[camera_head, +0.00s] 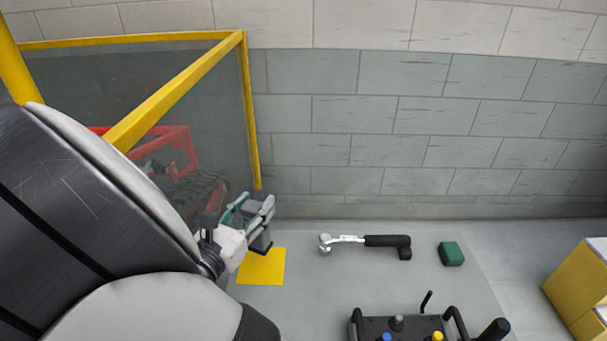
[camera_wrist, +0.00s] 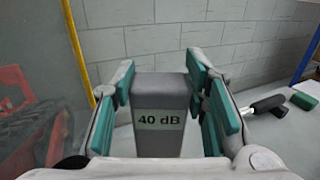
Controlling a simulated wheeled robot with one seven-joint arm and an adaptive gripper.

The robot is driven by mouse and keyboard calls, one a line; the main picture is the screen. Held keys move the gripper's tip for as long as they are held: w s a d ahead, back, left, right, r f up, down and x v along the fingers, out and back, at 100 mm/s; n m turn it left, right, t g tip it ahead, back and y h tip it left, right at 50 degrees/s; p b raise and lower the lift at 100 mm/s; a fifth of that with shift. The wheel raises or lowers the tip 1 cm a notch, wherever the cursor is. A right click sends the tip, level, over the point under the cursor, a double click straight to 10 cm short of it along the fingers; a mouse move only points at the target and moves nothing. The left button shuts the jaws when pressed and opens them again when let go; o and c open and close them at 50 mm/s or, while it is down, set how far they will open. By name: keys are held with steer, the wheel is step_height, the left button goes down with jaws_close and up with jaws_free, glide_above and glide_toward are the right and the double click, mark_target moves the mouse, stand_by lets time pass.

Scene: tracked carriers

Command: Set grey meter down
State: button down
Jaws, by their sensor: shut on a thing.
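The grey meter (camera_wrist: 160,95) is a block with a "40 dB" label, held upright between the teal finger pads of my gripper (camera_wrist: 163,88) in the wrist view. In the head view my gripper (camera_head: 256,215) is shut on the grey meter (camera_head: 262,240), at the back edge of a yellow square (camera_head: 262,268) on the grey surface (camera_head: 330,291). The meter's lower end overlaps the square in the picture. I cannot tell whether it touches the surface. My arm hides part of the area to the left.
A tool with a black handle (camera_head: 386,241) and a green block (camera_head: 451,253) lie to the right. A black controller (camera_head: 405,328) sits in front. A yellow-framed clear screen (camera_head: 247,110) stands close on the left, with a red tracked machine (camera_head: 180,165) behind it. A yellow box (camera_head: 580,290) is far right.

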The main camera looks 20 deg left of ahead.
mark_target(257, 247)
steer(key=shift+f+b, duration=1.8)
steer(key=shift+f, duration=1.5)
steer(key=c, duration=1)
jaws_free()
steer(key=shift+o, duration=0.2)
steer(key=shift+s, duration=0.35)
steer(key=s+a+p, duration=0.1)
steer(key=s+p, duration=0.1)
steer(key=s, duration=0.4)
steer(key=shift+s+p, duration=0.35)
steer(key=shift+a, duration=0.1)
